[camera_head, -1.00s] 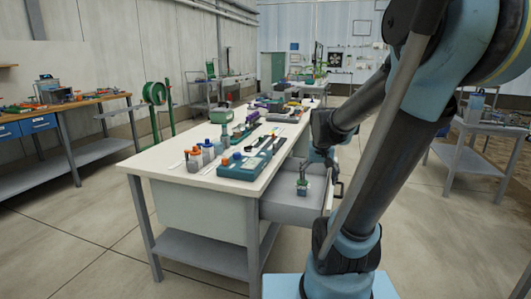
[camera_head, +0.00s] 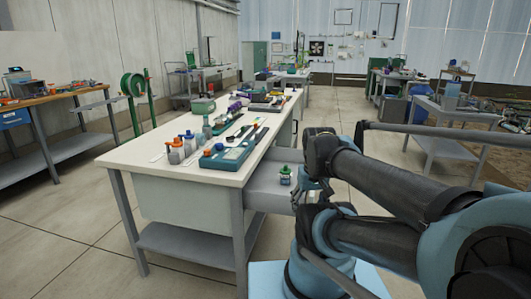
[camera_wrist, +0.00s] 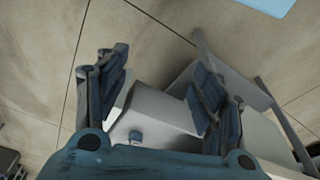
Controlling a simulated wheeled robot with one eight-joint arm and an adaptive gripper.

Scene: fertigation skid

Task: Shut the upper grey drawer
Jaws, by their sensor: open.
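The upper grey drawer (camera_head: 262,192) stands pulled out from the right side of the white-topped workbench in the head view. A small bottle with a green cap (camera_head: 285,175) stands inside it. My gripper (camera_head: 308,192) is at the drawer's outer end and hides its front and handle there. In the wrist view my gripper (camera_wrist: 160,75) is open, its two fingers apart with nothing held between them. The grey drawer (camera_wrist: 158,112) shows beyond and between the fingers. I cannot tell whether a finger touches it.
The workbench top (camera_head: 150,162) holds a teal tray (camera_head: 228,155), several bottles and tools. A grey lower shelf (camera_head: 190,240) lies under it. A grey side table (camera_head: 450,118) stands at the right. Concrete floor (camera_head: 75,225) is clear at the front left.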

